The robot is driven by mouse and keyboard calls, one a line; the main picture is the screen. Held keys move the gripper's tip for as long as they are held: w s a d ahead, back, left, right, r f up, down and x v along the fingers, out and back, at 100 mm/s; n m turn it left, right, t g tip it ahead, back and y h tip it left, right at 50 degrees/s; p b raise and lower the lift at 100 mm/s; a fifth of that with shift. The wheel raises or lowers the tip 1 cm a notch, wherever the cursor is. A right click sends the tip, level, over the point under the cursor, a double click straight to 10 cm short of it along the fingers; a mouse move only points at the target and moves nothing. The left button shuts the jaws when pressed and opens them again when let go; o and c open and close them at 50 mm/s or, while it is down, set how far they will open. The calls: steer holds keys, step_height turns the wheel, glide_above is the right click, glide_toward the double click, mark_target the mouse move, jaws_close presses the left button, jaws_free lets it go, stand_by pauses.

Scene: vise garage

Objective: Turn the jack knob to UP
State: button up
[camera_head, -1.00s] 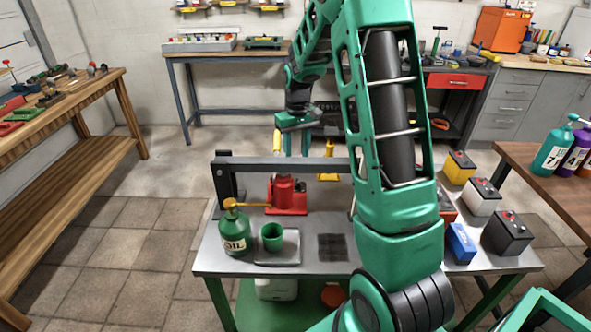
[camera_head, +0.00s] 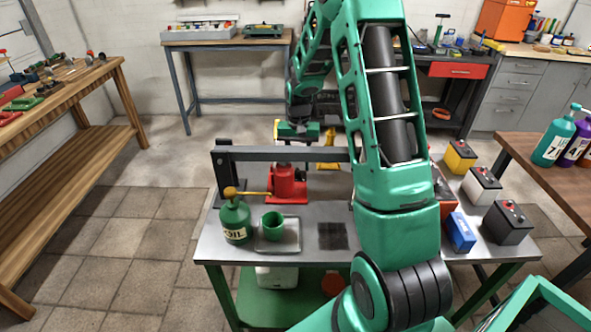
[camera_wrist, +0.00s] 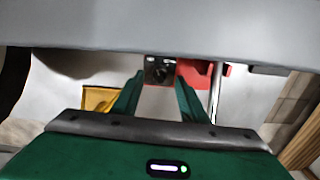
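The red bottle jack (camera_head: 287,184) stands on the grey metal table, under a dark crossbar (camera_head: 270,155), with a yellow handle pointing left. In the wrist view, part of the red jack (camera_wrist: 203,72) shows beyond the fingers, just below the grey bar across the top. Beside it is a dark square piece with a round knob (camera_wrist: 160,70); its marking is too small to read. My gripper (camera_head: 297,142) is behind the crossbar, above the jack, with its tips partly hidden. In the wrist view my gripper (camera_wrist: 160,88) has its fingers apart with nothing between them, and the knob appears beyond the gap.
A green oil can (camera_head: 235,222) and green cup (camera_head: 273,225) stand at the table's front left. A yellow stand (camera_head: 327,152) is behind the crossbar. Several batteries, including a blue one (camera_head: 460,232), are at the right. My arm covers the table's middle right.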

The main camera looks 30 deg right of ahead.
mark_target(297, 169)
steer(key=shift+f, duration=1.35)
steer(key=shift+c, duration=0.3)
jaws_close()
steer(key=shift+w+n, duration=0.1)
steer(key=shift+n, duration=2.6)
steer(key=shift+o, duration=0.3)
jaws_free()
steer(key=shift+r, duration=0.1)
step_height(297, 169, up, 11)
